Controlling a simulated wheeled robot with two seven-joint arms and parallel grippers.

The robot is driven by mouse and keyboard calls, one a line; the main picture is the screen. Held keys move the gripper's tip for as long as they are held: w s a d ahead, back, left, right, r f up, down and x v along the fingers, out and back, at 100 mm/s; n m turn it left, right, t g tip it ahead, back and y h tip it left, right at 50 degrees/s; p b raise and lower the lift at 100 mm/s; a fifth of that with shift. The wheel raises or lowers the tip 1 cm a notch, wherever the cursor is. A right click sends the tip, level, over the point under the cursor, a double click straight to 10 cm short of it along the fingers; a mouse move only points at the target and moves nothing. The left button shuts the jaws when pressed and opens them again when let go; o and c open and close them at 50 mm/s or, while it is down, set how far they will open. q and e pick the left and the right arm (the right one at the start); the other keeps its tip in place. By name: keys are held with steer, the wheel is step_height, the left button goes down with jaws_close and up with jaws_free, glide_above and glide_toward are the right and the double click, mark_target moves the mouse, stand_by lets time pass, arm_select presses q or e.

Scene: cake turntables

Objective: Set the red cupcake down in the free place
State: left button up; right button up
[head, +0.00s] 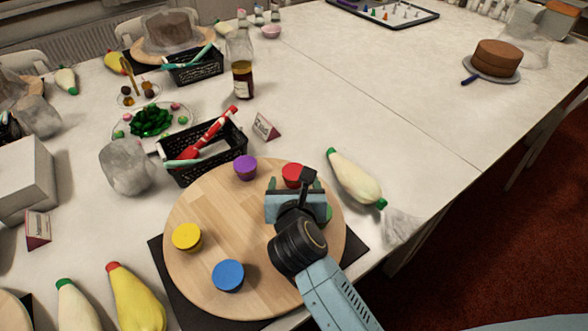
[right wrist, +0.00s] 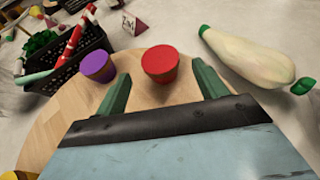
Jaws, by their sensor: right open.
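The round wooden turntable (head: 215,210) lies on a dark mat. The red cupcake (head: 292,170) stands at its far edge, partly hidden by my right gripper (head: 297,184). In the right wrist view the red cupcake (right wrist: 160,64) is upright on the wood, just ahead of and between the open green fingers (right wrist: 162,85), touching neither. The purple cupcake (head: 245,167) is to its left, the yellow one (head: 187,237) at the left and the blue one (head: 228,275) at the front. A green cupcake (head: 328,214) is mostly hidden behind my gripper. My left gripper is out of view.
A black basket (head: 205,160) with a red-handled tool stands behind the turntable. A white piping bag with a green tip (head: 354,179) lies to the right. A small sign (head: 265,127) stands behind.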

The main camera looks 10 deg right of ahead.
steer(key=shift+v, duration=2.05)
